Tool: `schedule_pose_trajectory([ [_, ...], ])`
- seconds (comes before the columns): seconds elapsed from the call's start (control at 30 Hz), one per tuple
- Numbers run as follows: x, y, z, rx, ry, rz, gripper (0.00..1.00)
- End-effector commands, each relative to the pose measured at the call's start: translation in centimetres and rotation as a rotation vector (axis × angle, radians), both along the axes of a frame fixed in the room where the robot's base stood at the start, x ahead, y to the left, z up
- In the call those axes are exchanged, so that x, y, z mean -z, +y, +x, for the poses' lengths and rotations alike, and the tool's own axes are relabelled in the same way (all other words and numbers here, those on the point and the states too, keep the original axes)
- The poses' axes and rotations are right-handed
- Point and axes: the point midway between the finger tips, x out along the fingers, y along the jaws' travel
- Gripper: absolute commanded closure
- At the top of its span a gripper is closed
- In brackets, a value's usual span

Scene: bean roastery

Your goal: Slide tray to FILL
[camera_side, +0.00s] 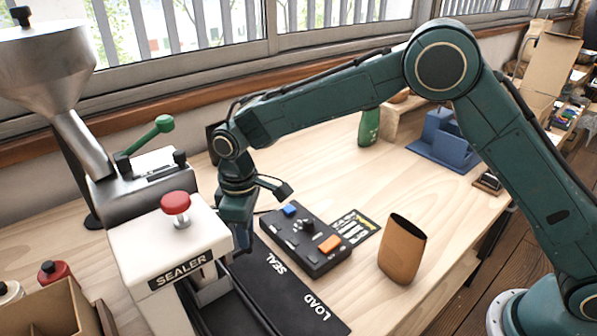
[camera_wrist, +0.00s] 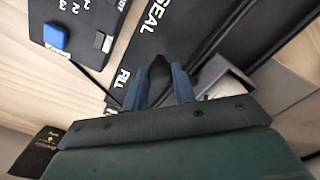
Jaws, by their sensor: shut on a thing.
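My gripper (camera_side: 243,238) is low beside the white sealer (camera_side: 172,246), at the far end of the black lettered strip (camera_side: 292,281). In the wrist view, its blue fingers (camera_wrist: 158,82) are shut on a dark knob (camera_wrist: 159,68), level with the FILL label (camera_wrist: 124,78). The SEAL label (camera_wrist: 153,17) is farther up. A grey box-like part (camera_wrist: 232,82) beside the fingers seems to be the tray. Most of it is hidden, and whether the knob joins it cannot be told. In the side view, the sealer and gripper hide this spot.
A control box (camera_side: 305,240) with blue and orange buttons stands right of the strip. A brown pouch (camera_side: 402,249) stands upright nearer the table edge. The steel hopper (camera_side: 45,60) and green lever (camera_side: 150,132) rise at left. A cardboard box (camera_side: 50,308) is front left.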

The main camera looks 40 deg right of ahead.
Motion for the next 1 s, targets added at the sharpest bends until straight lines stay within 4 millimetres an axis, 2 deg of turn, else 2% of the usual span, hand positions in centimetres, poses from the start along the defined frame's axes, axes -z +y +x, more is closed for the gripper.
schedule_pose_trajectory([
  [0.1,-0.1,0.1,1.8,0.001,-0.006,0.004,1.00],
  [0.4,-0.2,0.1,4.3,0.000,-0.006,0.004,1.00],
  [0.93,-0.3,0.1,4.8,-0.001,-0.007,0.004,1.00],
  [0.97,-0.3,0.1,4.8,-0.001,-0.007,0.004,0.68],
  [1.0,-0.3,0.1,4.8,-0.001,-0.006,0.004,0.60],
])
